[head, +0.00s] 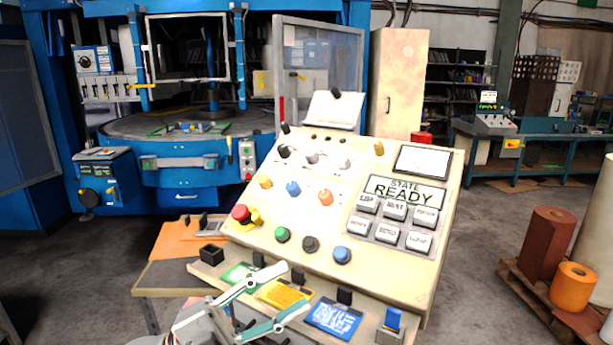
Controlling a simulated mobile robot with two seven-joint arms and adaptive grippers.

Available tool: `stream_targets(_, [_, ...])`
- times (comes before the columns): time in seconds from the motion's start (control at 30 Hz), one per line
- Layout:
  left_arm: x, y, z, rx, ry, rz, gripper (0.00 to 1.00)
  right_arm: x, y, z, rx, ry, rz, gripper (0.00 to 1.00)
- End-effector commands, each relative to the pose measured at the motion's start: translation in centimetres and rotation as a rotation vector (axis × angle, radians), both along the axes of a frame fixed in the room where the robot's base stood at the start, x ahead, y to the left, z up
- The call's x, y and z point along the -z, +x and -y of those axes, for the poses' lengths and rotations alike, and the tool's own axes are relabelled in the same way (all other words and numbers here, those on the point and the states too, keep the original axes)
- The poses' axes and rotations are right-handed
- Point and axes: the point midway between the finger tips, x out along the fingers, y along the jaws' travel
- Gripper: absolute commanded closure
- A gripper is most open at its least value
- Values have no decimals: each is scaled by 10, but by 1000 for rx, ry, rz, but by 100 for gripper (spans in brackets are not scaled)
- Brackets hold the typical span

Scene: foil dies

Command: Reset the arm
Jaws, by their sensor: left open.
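A cream control console (300,228) with a sloped face stands in the middle of the head view. Its display (404,190) reads "STATE READY". Below it is a block of grey labelled keys (391,222); most labels are too small to read surely. A red mushroom button (241,213) with yellow beside it sits at the face's left edge. Green (282,234), dark (310,244) and blue (342,255) buttons line the lower face. My left gripper (294,286) is open at the bottom, in front of the console's lower ledge, with nothing seen between its fingers. My right gripper is out of view.
Green, yellow (285,294) and blue (333,318) cards with black clips lie on the ledge, partly behind my left gripper. An orange sheet (178,240) lies on a side table at left. A blue press (190,160) stands behind. Rolls (548,240) sit on a pallet at right.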

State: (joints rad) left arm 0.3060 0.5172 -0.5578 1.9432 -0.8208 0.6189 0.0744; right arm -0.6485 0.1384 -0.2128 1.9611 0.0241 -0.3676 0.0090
Motion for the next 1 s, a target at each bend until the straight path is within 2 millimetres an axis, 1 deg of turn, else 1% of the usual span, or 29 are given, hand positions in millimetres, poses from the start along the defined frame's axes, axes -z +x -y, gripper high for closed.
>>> stream_targets(0.03, [17, 6, -7, -56, -52, -86, 57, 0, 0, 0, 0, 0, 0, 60])
stream_targets(0.07, [27, 11, -12, -93, -80, -134, 57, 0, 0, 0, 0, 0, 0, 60])
stream_targets(0.17, [68, 24, -33, -221, -160, -306, 57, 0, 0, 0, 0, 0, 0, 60])
stream_targets(0.2, [87, 27, -42, -273, -186, -378, 57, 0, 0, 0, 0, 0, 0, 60])
stream_targets(0.27, [120, 29, -57, -352, -219, -491, 57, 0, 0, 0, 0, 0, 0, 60])
stream_targets(0.3, [144, 28, -67, -403, -238, -568, 57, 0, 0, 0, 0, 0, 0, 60])
stream_targets(0.37, [183, 22, -82, -481, -259, -687, 57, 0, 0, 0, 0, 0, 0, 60])
stream_targets(0.4, [209, 15, -92, -532, -269, -767, 57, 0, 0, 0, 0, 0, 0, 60])
stream_targets(0.47, [251, 0, -107, -609, -279, -890, 57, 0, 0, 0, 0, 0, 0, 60])
stream_targets(0.5, [277, -12, -115, -654, -282, -969, 57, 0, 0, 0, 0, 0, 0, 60])
stream_targets(0.57, [315, -34, -128, -720, -280, -1082, 57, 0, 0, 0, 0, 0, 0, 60])
stream_targets(0.6, [338, -50, -135, -758, -279, -1154, 57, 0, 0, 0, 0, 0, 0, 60])
stream_targets(0.67, [368, -75, -143, -808, -273, -1249, 57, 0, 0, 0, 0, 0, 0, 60])
stream_targets(0.7, [385, -90, -148, -836, -267, -1305, 57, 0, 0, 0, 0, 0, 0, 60])
stream_targets(0.8, [416, -123, -156, -888, -255, -1414, 57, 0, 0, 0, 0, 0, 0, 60])
stream_targets(0.83, [422, -131, -158, -899, -251, -1439, 57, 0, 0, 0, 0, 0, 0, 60])
stream_targets(0.9, [433, -144, -161, -918, -245, -1479, 57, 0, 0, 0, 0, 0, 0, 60])
stream_targets(1.0, [440, -153, -162, -929, -242, -1507, 57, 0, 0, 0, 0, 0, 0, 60])
